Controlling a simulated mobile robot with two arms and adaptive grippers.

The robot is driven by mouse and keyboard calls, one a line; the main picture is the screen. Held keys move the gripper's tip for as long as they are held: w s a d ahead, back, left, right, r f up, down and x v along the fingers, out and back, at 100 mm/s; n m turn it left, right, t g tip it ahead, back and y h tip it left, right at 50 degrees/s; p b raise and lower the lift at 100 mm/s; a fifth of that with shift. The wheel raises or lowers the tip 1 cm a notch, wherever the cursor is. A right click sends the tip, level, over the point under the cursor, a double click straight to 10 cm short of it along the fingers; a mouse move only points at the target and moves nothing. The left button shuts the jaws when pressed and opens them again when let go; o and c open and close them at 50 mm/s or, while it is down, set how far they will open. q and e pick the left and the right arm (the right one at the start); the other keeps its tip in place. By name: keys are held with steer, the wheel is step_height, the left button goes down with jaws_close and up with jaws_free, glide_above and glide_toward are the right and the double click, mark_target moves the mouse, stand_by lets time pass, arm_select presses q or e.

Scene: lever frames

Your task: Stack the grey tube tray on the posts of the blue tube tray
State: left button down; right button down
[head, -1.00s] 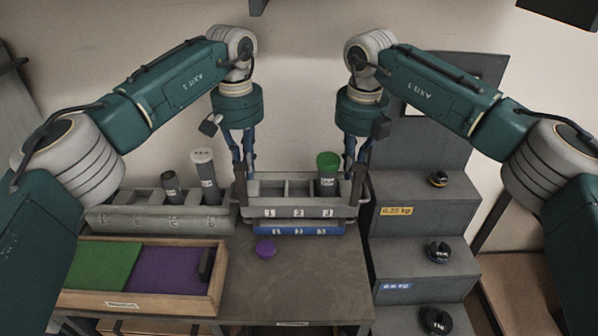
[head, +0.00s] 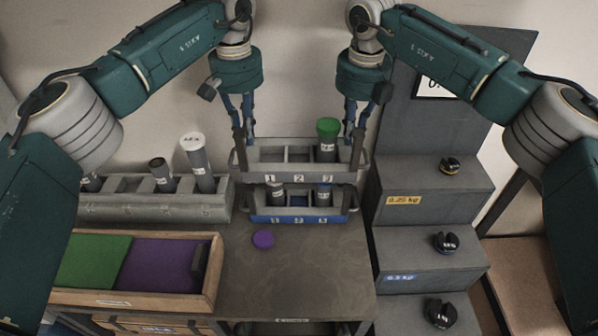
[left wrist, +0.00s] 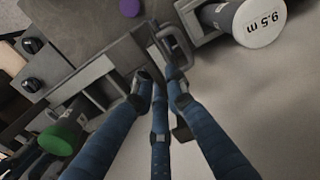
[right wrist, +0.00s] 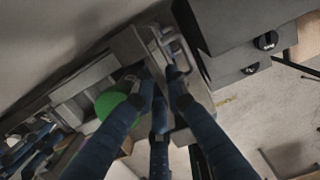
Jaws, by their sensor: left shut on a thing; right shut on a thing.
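The grey tube tray (head: 285,179) hangs above the blue tube tray (head: 307,219) in the head view, with a gap between them. It looks about level and has a green-capped tube (head: 326,142) in compartment 3. My left gripper (head: 243,145) is shut on its left end handle. My right gripper (head: 356,145) is shut on its right end handle. The blue tray stands on the bench, with tubes (head: 277,194) showing at its left and right. Its posts are hard to make out beneath the grey tray.
A long grey rack (head: 130,207) with several tubes stands at left. A wooden tray (head: 213,285) with green and purple pads lies in front of it. A purple cap (head: 263,239) lies before the blue tray. Grey steps (head: 428,205) with black weights stand at right.

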mark_target(249, 153)
arm_select(q)
steer(key=shift+w+f, duration=0.2)
steer(key=shift+f, duration=0.3)
arm_select(e)
steer(key=shift+w+f, duration=0.2)
steer(key=shift+f, duration=0.3)
arm_select(q)
steer(key=shift+s+f, duration=0.2)
steer(key=shift+f, duration=0.4)
arm_select(e)
steer(key=shift+s+f, duration=0.15)
steer(key=shift+f, duration=0.45)
arm_select(q)
steer(key=shift+w+f, duration=0.1)
steer(key=shift+f, duration=0.6)
arm_select(e)
steer(key=shift+f, duration=0.7)
arm_select(q)
steer(key=c, duration=2)
jaws_free()
steer(key=shift+f, duration=0.15)
arm_select(e)
steer(key=c, duration=2)
jaws_free()
steer(key=shift+f, duration=0.15)
arm_select(q)
steer(key=shift+o, duration=1.3)
arm_select(e)
steer(key=shift+o, duration=1.3)
